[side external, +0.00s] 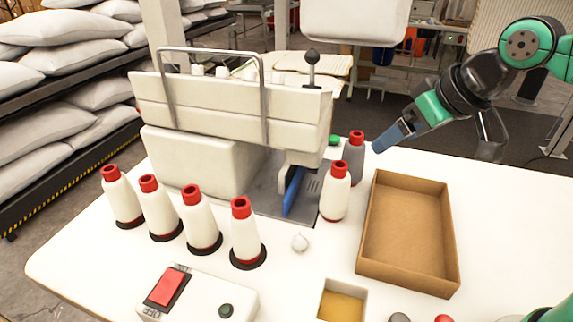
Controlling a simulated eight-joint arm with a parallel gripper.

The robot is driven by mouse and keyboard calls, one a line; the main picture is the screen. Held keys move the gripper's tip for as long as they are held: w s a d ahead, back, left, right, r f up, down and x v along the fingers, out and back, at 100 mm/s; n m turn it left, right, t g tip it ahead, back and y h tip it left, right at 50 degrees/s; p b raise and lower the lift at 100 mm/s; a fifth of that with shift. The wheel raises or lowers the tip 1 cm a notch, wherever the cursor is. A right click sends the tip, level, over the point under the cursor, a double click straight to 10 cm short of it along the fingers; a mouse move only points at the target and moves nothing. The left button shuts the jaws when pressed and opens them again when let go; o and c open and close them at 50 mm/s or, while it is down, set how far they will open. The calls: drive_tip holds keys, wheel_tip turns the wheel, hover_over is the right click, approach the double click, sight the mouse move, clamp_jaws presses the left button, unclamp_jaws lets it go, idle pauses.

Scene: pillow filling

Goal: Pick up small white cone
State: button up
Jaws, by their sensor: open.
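A small white object (299,242) with a rounded body and a small pointed top lies on the white table, right of the nearest spool in the row. Several larger white cone-shaped thread spools with red tops stand upright, one of them (244,235) nearest to it. Another white spool (335,195) stands by the machine, with a grey spool (354,158) behind it. My gripper (385,142) has a blue finger and is above the table's back edge, right of the grey spool. It is open and apart from everything; its far finger is hard to make out.
A white machine (225,105) with a metal rail fills the table's back left. An open brown box (409,232) stands at the right. A small box (342,300) and a switch panel (190,292) are at the front. The table right of the brown box is clear.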

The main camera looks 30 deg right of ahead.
drive_tip(key=w+a+n+y, duration=0.1)
drive_tip(key=w+a+n, duration=0.1)
drive_tip(key=w+a, duration=0.35)
drive_tip(key=n+g+y, duration=0.2)
drive_tip(key=n, duration=0.2)
hover_over(238, 214)
drive_tip(key=d, duration=0.1)
wheel_tip(238, 214, down, 2)
drive_tip(key=f, duration=0.5)
drive_tip(key=shift+s+d+f, duration=0.2)
drive_tip(key=shift+d+f, duration=0.05)
drive_tip(key=shift+d, duration=0.15)
drive_tip(key=shift+w+f, duration=0.1)
drive_tip(key=shift+f, duration=0.5)
drive_tip(key=shift+x, duration=2.55)
drive_tip(key=shift+d, duration=0.1)
drive_tip(key=shift+c, duration=0.2)
clamp_jaws()
drive_tip(key=shift+r, duration=0.1)
